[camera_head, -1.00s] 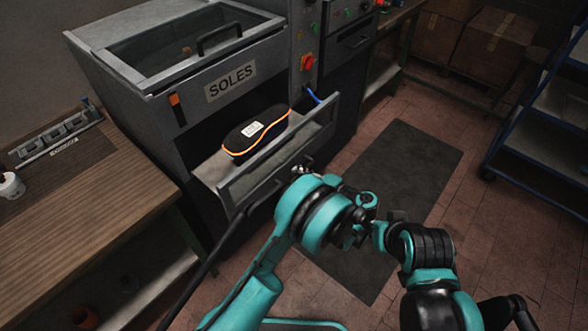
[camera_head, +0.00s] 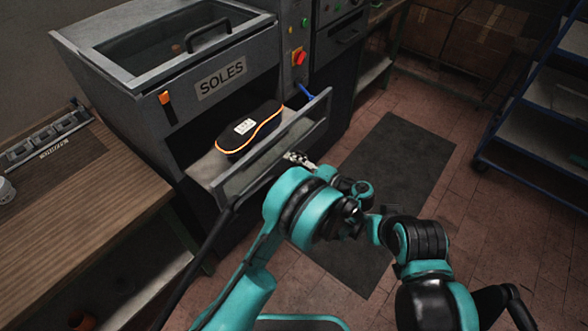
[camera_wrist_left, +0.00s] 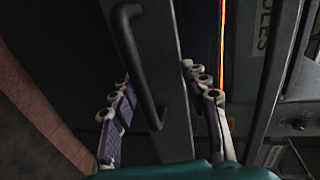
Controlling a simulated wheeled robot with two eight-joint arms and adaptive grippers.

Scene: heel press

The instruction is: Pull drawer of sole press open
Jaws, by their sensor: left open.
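The sole press (camera_head: 120,110), labelled SOLES, stands at upper left in the head view. Its drawer (camera_head: 270,155) juts out partway, with a dark sole with an orange rim (camera_head: 248,128) lying in it. My left gripper (camera_head: 298,158) is at the drawer's front, partly hidden behind my teal arm. In the left wrist view, the open fingers of my left gripper (camera_wrist_left: 162,110) stand on either side of the drawer front (camera_wrist_left: 172,70) and its black bar handle (camera_wrist_left: 135,60). The handle lies nearer the left finger; I cannot tell whether they touch. My right gripper is not in view.
A wooden workbench (camera_head: 85,200) stands at left, close to the press. A dark mat (camera_head: 385,185) lies on the tiled floor before the machines. A blue-framed rack (camera_head: 535,120) stands at right. The floor between the mat and rack is clear.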

